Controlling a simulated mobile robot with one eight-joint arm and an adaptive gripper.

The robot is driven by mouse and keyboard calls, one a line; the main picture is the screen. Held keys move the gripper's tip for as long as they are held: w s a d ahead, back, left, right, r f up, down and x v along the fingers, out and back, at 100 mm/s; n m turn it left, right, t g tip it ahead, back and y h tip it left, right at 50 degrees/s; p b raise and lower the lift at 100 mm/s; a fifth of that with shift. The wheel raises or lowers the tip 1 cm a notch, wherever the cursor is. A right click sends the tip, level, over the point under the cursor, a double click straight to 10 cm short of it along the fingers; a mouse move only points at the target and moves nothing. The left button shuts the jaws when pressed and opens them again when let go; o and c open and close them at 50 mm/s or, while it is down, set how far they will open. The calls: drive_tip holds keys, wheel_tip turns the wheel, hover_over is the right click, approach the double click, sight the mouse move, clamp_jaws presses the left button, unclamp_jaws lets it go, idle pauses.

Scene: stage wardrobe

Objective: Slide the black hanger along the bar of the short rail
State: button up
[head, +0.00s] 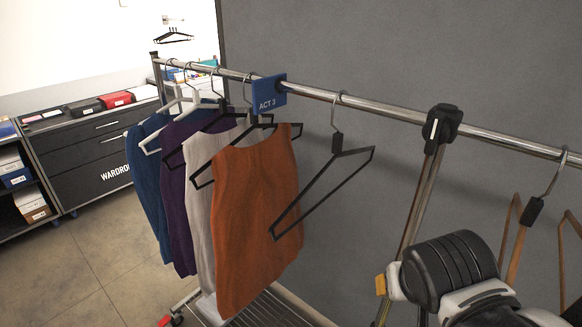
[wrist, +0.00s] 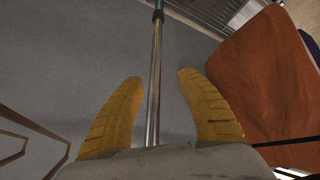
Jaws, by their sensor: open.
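The empty black hanger (head: 355,160) hangs by its hook from the chrome bar (head: 385,110) of the rail, between the blue ACT 3 tag and a black clamp joint. It is angled, with its lower end near the orange garment. My gripper (wrist: 159,77) is open and empty, with its two yellow fingers apart in the wrist view. A metal post (wrist: 155,60) shows between the fingers; its distance from them is unclear. In the head view my arm is at lower right, below the bar. A dark strip (wrist: 285,142) at the wrist view's right edge may be the hanger.
An orange garment (head: 255,220) hangs left of the hanger, with grey, purple and blue ones behind it. The blue ACT 3 tag (head: 268,93) and black clamp (head: 441,122) flank the hanger on the bar. Another hanger (head: 535,205) with brown parts hangs at far right.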

drive_tip(key=w+a+r+m+h+p, duration=0.1)
drive_tip(key=w+a+r+h+p, duration=0.25)
drive_tip(key=w+r, duration=0.25)
drive_tip(key=m+t+h+p, duration=0.4)
drive_tip(key=t+h+p, duration=0.1)
drive_tip(key=t, duration=0.1)
approach(335, 145)
drive_tip(key=s+d+f, duration=0.2)
drive_tip(key=f, duration=0.1)
drive_tip(key=shift+s+d+f, duration=0.1)
drive_tip(key=shift+d+f, duration=0.05)
drive_tip(key=shift+f, duration=0.15)
drive_tip(key=a+r, duration=0.1)
drive_tip(key=s+a+r+m+t, duration=0.1)
drive_tip(key=a, duration=0.1)
drive_tip(key=a+r+t+h, duration=0.1)
drive_tip(key=a, duration=0.1)
drive_tip(key=shift+s+m+p, duration=0.3)
drive_tip(key=shift+m, duration=0.1)
drive_tip(key=shift+s+a+f+b, duration=0.3)
drive_tip(key=shift+s+f, duration=0.15)
drive_tip(key=shift+w+d+f, duration=0.1)
drive_tip(key=shift+d+f, duration=0.05)
drive_tip(key=shift+f, duration=0.05)
drive_tip(key=shift+w+f, duration=0.1)
drive_tip(key=shift+w, duration=0.35)
drive_tip(key=x, duration=1.5)
drive_tip(key=shift+s+d, duration=0.15)
drive_tip(key=shift+d, duration=0.05)
